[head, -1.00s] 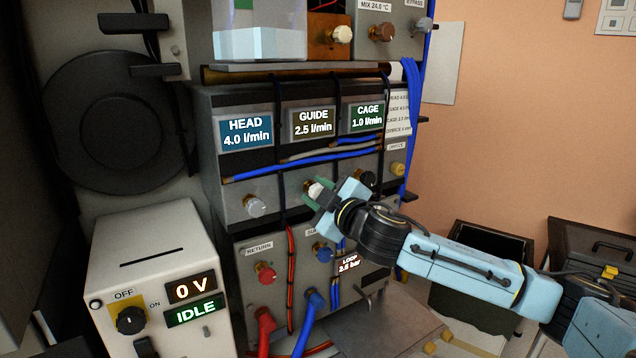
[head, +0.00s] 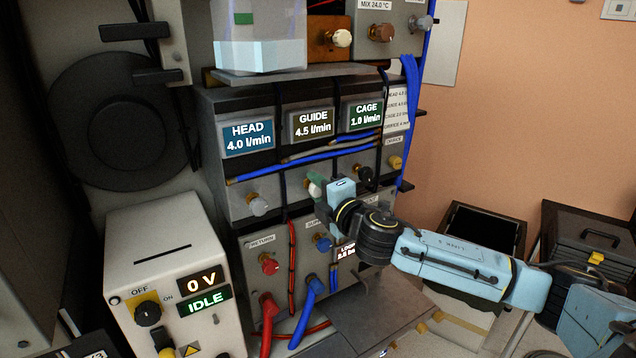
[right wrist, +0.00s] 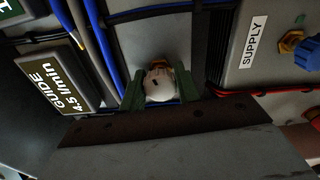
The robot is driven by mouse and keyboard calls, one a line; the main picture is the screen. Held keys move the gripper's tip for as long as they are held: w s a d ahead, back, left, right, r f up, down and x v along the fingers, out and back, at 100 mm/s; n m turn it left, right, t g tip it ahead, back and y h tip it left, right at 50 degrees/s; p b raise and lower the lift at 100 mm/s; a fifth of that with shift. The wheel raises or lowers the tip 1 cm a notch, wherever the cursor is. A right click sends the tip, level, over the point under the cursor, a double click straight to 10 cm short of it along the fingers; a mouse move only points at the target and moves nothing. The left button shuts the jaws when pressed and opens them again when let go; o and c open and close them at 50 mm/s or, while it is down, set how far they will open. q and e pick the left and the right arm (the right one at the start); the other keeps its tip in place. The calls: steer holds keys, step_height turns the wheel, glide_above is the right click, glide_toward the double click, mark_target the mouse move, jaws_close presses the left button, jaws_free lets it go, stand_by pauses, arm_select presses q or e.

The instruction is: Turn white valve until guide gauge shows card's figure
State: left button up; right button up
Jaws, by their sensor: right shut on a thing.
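The white valve (right wrist: 159,84) sits under the GUIDE gauge, between the two green fingers of my right gripper (right wrist: 160,92). The gripper is shut on the valve knob. In the head view my right gripper (head: 318,190) reaches the panel from the right and mostly hides the knob. The GUIDE gauge (head: 313,124) reads 4.5 l/min, and it shows the same in the right wrist view (right wrist: 60,87). The card (head: 397,109) at the panel's right edge has small lines of print, which I cannot read surely. My left gripper is out of view.
The HEAD gauge (head: 247,137) reads 4.0 l/min and the CAGE gauge (head: 366,115) 1.0 l/min. A silver knob (head: 258,204) and a black knob (head: 364,174) flank the valve. Blue hoses (head: 300,160) cross above it. A blue SUPPLY knob (right wrist: 307,53) is close by.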

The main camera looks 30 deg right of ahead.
steer(key=shift+r+n, duration=0.1)
steer(key=shift+n, duration=0.3)
steer(key=o, duration=1)
steer(key=shift+s+a+b, duration=0.15)
steer(key=shift+s+b, duration=1)
steer(key=shift+s, duration=5.5)
